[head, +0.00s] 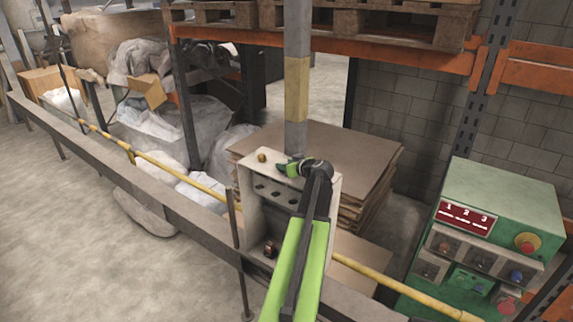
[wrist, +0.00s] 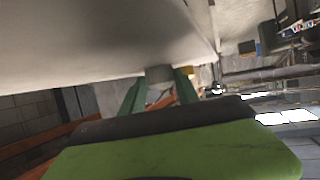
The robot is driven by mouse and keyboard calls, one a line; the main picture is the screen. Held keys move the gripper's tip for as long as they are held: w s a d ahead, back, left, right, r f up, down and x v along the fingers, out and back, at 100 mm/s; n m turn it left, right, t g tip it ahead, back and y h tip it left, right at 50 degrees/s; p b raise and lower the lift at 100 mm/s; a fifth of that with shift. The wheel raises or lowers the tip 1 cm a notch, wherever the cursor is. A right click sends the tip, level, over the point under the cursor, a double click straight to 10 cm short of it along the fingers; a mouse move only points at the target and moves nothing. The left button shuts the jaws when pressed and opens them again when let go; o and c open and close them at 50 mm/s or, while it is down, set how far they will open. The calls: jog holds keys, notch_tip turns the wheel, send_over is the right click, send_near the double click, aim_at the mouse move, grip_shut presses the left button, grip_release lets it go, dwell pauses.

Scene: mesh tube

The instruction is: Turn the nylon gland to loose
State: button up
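The grey nylon gland (wrist: 159,74) stands out from the pale face of a box in the wrist view. My gripper (wrist: 159,88) has one green finger on each side of it, and both fingers appear to touch it. In the head view my gripper (head: 284,167) is at the upper part of the cream box (head: 251,205), and the gland is hidden there. The gland's turn position cannot be read.
A brass fitting (head: 262,155) sits left of my gripper on the box, and another (head: 270,249) sits low on it. A yellow pipe (head: 190,174) runs behind the rail. A green control cabinet (head: 488,235) stands right, and stacked cardboard (head: 340,160) behind.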

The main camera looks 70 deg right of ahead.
jog(key=o, duration=0.3)
jog(key=shift+s+r, duration=0.1)
jog(key=shift+s, duration=0.05)
jog(key=p+v, duration=0.6)
jog(key=v, duration=1)
jog(key=shift+a, duration=0.2)
jog(key=shift+s+a+r+p, duration=0.15)
jog(key=shift+s+a+p, duration=0.15)
jog(key=shift+s, duration=0.15)
jog(key=shift+d, duration=0.1)
